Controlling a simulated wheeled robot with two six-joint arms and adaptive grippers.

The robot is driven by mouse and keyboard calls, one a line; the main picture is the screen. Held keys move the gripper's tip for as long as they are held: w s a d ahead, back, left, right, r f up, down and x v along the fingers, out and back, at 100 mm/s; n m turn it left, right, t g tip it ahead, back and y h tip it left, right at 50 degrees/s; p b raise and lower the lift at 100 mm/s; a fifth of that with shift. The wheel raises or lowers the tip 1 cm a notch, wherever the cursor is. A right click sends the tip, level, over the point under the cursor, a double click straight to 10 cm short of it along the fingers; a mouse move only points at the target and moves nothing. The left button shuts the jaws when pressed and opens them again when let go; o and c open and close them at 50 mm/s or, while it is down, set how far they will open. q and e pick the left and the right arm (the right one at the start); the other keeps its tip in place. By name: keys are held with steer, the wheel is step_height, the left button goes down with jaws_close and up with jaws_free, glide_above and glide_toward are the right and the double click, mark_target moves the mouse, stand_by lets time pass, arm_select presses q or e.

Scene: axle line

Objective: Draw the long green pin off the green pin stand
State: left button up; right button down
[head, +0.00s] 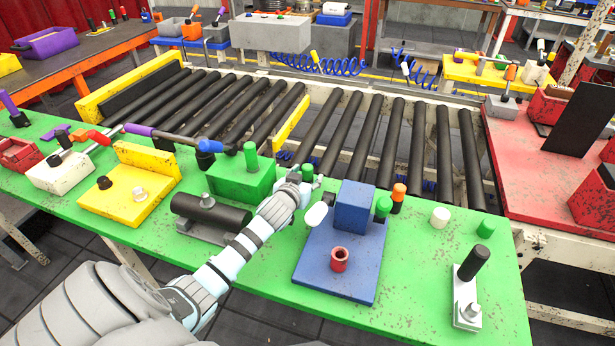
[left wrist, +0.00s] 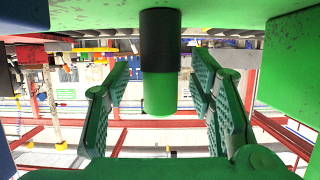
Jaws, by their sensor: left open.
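In the head view a green block (head: 238,185), likely the green pin stand, stands on the green table. An upright green pin (head: 250,156) and a grey knob rise from it. My left gripper (head: 299,184) is just right of this block, low over the table, with a green-topped pin (head: 307,172) at its tip. The left wrist view, which looks upside down, shows a pin with a black base and green top (left wrist: 160,95) between the open fingers of my left gripper (left wrist: 162,110), with gaps on both sides. My right gripper is not in view.
A blue block fixture (head: 335,262) with a red ring stands close right of the left gripper. A dark cylinder on a grey base (head: 210,217) lies to its left. Green and orange-topped pins (head: 398,192) stand farther right. Black rollers (head: 345,130) run behind the table (head: 420,290).

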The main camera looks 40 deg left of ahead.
arm_select(q)
steer(key=shift+r, duration=0.1)
jaws_close()
steer(key=shift+r, duration=0.1)
step_height(320, 180, up, 20)
steer(key=p, duration=0.4)
steer(key=shift+p, duration=0.6)
